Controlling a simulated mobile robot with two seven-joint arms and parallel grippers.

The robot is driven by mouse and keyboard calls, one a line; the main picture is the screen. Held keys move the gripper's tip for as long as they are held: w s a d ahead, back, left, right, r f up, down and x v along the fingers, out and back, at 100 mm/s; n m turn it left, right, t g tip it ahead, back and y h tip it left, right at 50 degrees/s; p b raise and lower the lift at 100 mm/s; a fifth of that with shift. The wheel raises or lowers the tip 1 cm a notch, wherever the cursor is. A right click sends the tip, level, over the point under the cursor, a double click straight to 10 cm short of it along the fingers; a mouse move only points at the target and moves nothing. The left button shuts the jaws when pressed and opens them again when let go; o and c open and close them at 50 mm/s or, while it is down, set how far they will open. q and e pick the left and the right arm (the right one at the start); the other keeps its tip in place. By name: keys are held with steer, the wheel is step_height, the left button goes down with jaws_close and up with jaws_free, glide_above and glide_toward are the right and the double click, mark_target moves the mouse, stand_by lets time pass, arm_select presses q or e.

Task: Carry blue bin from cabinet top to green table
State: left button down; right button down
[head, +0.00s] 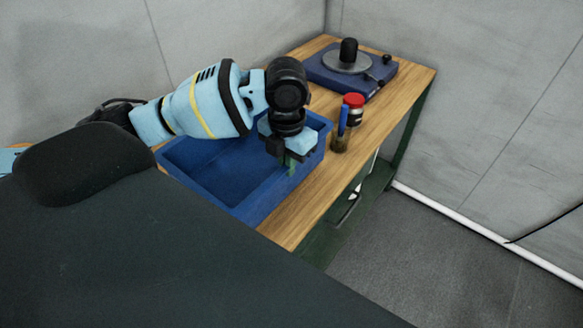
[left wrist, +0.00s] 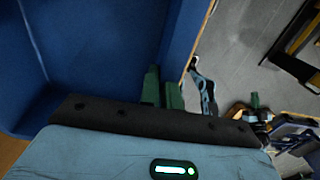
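The blue bin (head: 215,180) is an open, empty-looking rectangular box on the wooden cabinet top. My left gripper (head: 291,164) points down at the bin's right wall. In the left wrist view, its green fingers (left wrist: 163,92) stand close together on either side of the bin's wall (left wrist: 184,40), and it looks shut on it. The bin's inside (left wrist: 95,50) fills much of that view. The bin appears to rest level on the wood. The arm hides part of its back. I see no green table that I can make out, and my right gripper does not show.
On the wooden cabinet top (head: 300,213), a small holder (head: 340,143) with a blue marker and a red-lidded jar (head: 354,108) stand just beyond the bin. A blue turntable-like device (head: 352,72) sits at the far end. Walls close the back; grey floor (head: 400,260) lies at right.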

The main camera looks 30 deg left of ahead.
arm_select(q)
steer(key=shift+w+a, duration=0.1)
steer(key=shift+w, duration=0.35)
steer(key=shift+w+f, duration=0.2)
steer(key=shift+f, duration=0.65)
steer(key=shift+w+f, duration=0.2)
steer(key=shift+f, duration=0.8)
steer(key=c, duration=2.1)
jaws_free()
steer(key=shift+f, duration=0.15)
steer(key=o, duration=0.5)
step_height(320, 180, up, 12)
steer(key=shift+r, duration=0.25)
